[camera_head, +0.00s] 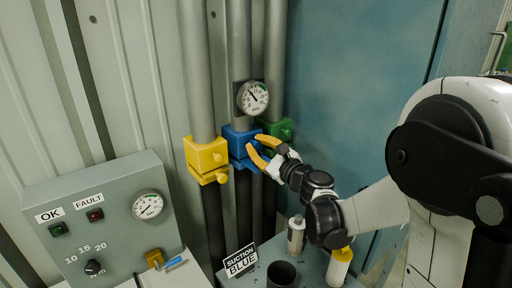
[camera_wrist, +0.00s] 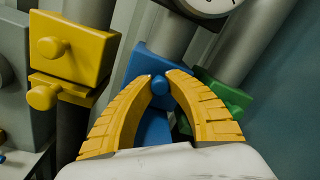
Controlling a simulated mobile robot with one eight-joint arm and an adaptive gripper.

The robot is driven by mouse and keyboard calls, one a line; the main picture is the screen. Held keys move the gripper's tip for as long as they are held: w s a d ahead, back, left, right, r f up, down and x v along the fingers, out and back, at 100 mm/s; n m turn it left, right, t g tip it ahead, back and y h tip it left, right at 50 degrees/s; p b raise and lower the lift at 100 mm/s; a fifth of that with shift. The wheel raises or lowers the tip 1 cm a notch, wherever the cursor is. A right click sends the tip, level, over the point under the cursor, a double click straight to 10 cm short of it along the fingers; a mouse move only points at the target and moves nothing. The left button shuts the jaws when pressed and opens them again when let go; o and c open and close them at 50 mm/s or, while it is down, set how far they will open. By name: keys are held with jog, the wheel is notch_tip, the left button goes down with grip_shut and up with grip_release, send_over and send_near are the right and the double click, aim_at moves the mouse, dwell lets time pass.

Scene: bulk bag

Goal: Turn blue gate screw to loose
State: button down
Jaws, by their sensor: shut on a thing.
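The blue gate (camera_head: 240,142) is a blue block clamped round the middle grey pipe. It also shows in the wrist view (camera_wrist: 148,62), behind my gripper. The blue gate screw (camera_wrist: 160,84) is a small round knob on its front. My gripper (camera_head: 257,148) has yellow ribbed fingers, which reach the blue gate from the right. In the wrist view my gripper's fingertips (camera_wrist: 160,76) are closed in on the blue screw, one on each side. The screw's shaft is partly hidden, and I cannot tell its turn.
A yellow gate (camera_head: 206,158) is close on the left and a green gate (camera_head: 279,134) on the right. A gauge (camera_head: 253,98) sits above the blue gate. A control box (camera_head: 103,215), a "SUCTION BLUE" sign (camera_head: 240,262) and a dark cup (camera_head: 282,274) stand below.

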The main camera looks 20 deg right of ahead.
jog(key=shift+n, duration=0.7)
jog(key=c, duration=1.3)
grip_release()
jog(key=shift+o, duration=0.2)
jog(key=shift+s, duration=0.1)
jog(key=v, duration=1.2)
jog(key=shift+f+n, duration=0.1)
jog(key=shift+n, duration=0.2)
